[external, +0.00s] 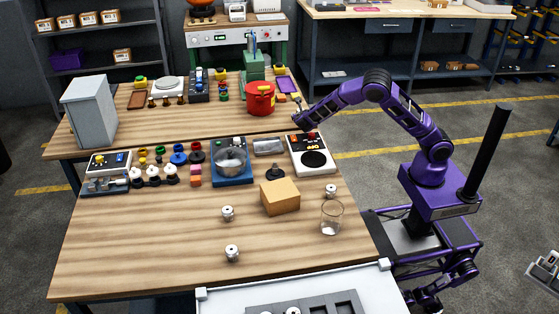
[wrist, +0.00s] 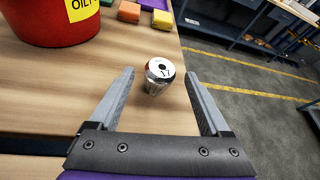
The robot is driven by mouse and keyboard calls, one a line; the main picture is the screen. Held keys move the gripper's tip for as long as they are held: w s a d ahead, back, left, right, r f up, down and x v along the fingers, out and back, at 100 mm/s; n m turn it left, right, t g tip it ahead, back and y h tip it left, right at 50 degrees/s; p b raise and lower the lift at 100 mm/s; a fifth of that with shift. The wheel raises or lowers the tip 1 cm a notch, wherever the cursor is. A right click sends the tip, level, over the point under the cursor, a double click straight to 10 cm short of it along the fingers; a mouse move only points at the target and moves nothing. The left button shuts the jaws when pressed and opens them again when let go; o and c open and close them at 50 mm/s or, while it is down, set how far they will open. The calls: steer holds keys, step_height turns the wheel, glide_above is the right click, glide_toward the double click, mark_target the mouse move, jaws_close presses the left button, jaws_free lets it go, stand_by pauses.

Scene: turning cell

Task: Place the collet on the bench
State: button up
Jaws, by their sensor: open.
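In the wrist view a shiny silver collet (wrist: 159,70) with a dark hole and a number on its top face sits on the wooden bench (wrist: 45,95), close to its right edge. My gripper (wrist: 160,80) is open, with one finger to each side of the collet in the picture. No contact with the collet shows. In the external view my gripper (external: 298,117) is low at the right end of the rear bench (external: 228,122), beside the red bin (external: 261,98). More silver collet-like parts stand on the front bench (external: 150,240), one (external: 228,213) near its middle.
The red bin stands left of the collet, with coloured blocks (wrist: 128,12) beyond.

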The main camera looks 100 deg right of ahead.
steer(key=p+v, duration=0.1)
steer(key=v, duration=0.8)
